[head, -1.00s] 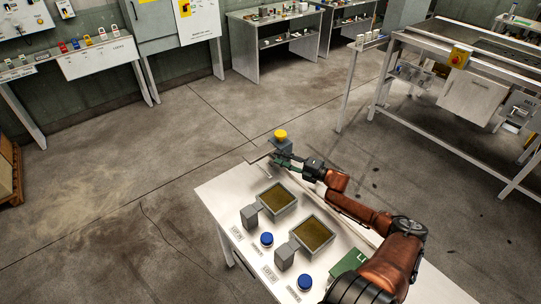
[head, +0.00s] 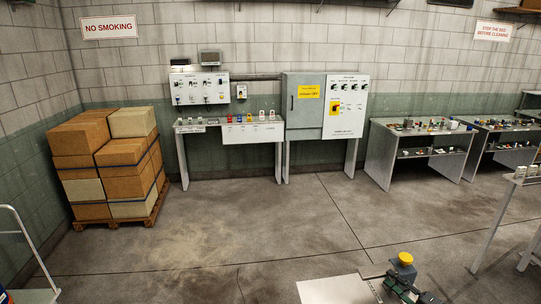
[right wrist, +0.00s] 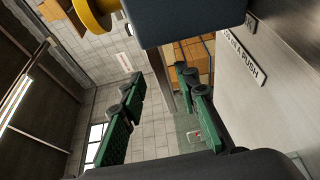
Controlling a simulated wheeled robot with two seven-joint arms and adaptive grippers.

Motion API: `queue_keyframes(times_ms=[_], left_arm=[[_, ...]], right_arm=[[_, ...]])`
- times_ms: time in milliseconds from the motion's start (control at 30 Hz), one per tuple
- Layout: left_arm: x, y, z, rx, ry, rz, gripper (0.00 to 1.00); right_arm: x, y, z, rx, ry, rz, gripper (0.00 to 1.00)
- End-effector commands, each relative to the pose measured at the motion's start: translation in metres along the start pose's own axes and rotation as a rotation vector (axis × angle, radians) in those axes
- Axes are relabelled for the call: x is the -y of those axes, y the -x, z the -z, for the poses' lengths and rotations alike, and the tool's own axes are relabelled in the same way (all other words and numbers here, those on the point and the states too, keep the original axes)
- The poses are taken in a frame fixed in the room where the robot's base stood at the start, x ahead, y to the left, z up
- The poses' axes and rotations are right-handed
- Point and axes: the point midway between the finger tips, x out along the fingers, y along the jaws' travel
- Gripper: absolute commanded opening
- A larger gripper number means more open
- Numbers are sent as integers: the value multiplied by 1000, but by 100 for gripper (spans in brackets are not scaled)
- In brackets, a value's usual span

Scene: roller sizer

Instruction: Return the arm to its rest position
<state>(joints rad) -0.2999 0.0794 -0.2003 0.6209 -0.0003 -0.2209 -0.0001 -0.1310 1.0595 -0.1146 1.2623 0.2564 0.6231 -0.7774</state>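My right gripper (head: 400,286) shows at the bottom edge of the head view, over the far corner of the white table (head: 335,290). Its two green-padded fingers stand apart in the right wrist view (right wrist: 158,78), with nothing between them. Just beyond it is a grey box with a yellow button (head: 405,258). The button also shows at the top of the right wrist view (right wrist: 92,14), next to its dark box (right wrist: 185,22). Most of my right arm is below the head view. My left gripper is not in view.
Stacked cartons (head: 105,165) stand on a pallet at the left. A grey cabinet (head: 303,105) and workbenches (head: 415,155) line the far wall. The floor (head: 230,225) between them and the table is clear. A pale surface with lettering (right wrist: 285,75) lies close beside the right gripper.

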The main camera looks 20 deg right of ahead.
Motion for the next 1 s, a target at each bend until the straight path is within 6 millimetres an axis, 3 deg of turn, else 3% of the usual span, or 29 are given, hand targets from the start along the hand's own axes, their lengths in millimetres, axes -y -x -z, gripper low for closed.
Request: queue_keyframes(times_ms=[200,400,1000], left_arm=[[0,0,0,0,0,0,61],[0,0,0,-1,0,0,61],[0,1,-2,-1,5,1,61]], right_arm=[[-1,-40,1,-2,1,-2,29],[1,-60,1,-1,0,1,29],[1,-65,1,-1,-1,4,29]])
